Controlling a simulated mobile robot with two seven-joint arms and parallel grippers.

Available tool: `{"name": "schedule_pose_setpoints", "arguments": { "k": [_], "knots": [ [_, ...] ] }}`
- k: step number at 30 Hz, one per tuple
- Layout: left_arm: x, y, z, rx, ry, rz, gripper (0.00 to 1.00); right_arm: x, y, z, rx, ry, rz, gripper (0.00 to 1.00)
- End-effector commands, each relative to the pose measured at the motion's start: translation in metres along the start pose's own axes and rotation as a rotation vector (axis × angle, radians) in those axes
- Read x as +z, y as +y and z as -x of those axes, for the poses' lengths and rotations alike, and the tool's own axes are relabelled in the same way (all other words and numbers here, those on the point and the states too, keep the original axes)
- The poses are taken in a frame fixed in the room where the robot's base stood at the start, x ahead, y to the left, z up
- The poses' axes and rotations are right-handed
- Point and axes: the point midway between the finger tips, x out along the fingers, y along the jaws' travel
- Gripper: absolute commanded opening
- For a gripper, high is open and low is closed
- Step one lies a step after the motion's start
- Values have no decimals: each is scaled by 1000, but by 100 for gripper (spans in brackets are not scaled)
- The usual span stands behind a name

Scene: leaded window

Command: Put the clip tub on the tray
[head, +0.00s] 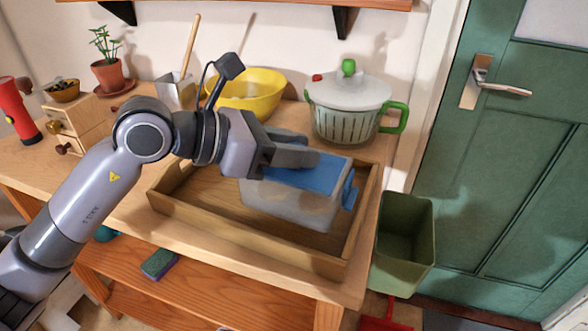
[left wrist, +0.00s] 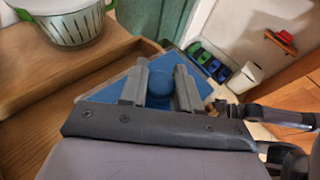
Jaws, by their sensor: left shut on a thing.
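The clip tub (head: 290,205) is a see-through box with a blue lid (head: 322,172) and a blue clip on its right side. It is within the walls of the wooden tray (head: 190,207); I cannot tell whether its base touches the tray floor. My left gripper (head: 308,156) reaches over the lid from the left and is shut on the tub. In the left wrist view, its two fingers (left wrist: 160,90) stand either side of a round blue knob on the blue lid (left wrist: 207,62). My right gripper is not seen.
Behind the tray stand a white-and-green salad spinner (head: 348,103) and a yellow bowl (head: 250,95). A green bin (head: 405,243) stands below right of the tray, by a green door (head: 530,150). A sponge (head: 160,263) lies on the lower shelf. The tray's left part is bare.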

Motion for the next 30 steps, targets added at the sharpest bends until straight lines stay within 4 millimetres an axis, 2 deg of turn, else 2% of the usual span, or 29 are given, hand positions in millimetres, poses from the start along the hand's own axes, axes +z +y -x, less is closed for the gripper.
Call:
{"name": "schedule_pose_setpoints", "arguments": {
  "k": [5, 11, 23, 24, 25, 26, 30],
  "knots": [
    [-11, 0, -4, 0, 0, 2, 0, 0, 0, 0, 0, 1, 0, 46],
    [-37, 0, -15, -1, 0, 3, 0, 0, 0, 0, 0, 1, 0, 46],
    [-43, 0, -18, 1, -2, -1, 0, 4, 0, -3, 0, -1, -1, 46],
    [-42, 0, -17, 0, 0, 0, 44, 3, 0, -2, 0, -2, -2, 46],
    [-42, 0, -17, 0, 0, 0, 54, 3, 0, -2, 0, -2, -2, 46],
    [-42, 0, -17, 0, 0, 0, 57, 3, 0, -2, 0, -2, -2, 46],
    [-42, 0, -17, 0, 0, 0, 57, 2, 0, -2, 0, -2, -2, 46]
  ]
}}
